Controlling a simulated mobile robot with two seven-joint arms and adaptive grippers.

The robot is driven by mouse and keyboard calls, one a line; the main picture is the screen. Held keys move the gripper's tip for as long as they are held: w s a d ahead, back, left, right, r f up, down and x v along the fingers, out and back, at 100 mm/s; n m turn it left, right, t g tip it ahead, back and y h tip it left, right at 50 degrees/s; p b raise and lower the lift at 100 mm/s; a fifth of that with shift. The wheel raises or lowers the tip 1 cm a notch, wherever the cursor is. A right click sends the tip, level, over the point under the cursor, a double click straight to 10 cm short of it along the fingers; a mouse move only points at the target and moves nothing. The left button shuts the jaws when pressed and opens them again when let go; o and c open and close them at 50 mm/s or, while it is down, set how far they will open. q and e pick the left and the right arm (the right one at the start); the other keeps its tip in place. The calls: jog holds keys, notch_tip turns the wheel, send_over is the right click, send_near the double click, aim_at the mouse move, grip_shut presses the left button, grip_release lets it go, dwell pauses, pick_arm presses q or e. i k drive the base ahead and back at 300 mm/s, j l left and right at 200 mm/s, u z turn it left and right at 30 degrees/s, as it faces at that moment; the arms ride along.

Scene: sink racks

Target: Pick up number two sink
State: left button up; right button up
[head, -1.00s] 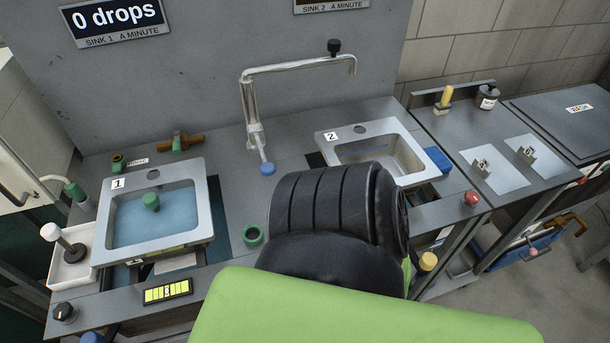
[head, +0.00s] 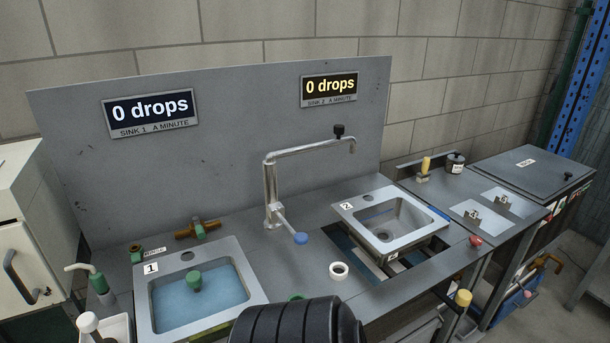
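Sink number two (head: 392,220) is a grey square basin with a "2" label on its rim, right of the centre in the head view. It is empty inside and sits over a rectangular opening in the counter, with gaps showing at its left and front. Its rim looks higher than the counter. I cannot tell what supports it underneath. Neither of my grippers is in view. Only a black ribbed part of my arm shows at the bottom edge, in front of the counter and apart from this sink.
Sink one (head: 200,300) holds blue water and a green plug at left. The faucet (head: 270,190) stands between the sinks. A white ring (head: 338,270) lies on the counter before sink two. A red knob (head: 475,241) is at its right. Displays (head: 150,110) read 0 drops.

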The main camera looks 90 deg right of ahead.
aim_at(393, 226)
jog(key=z, duration=1.7)
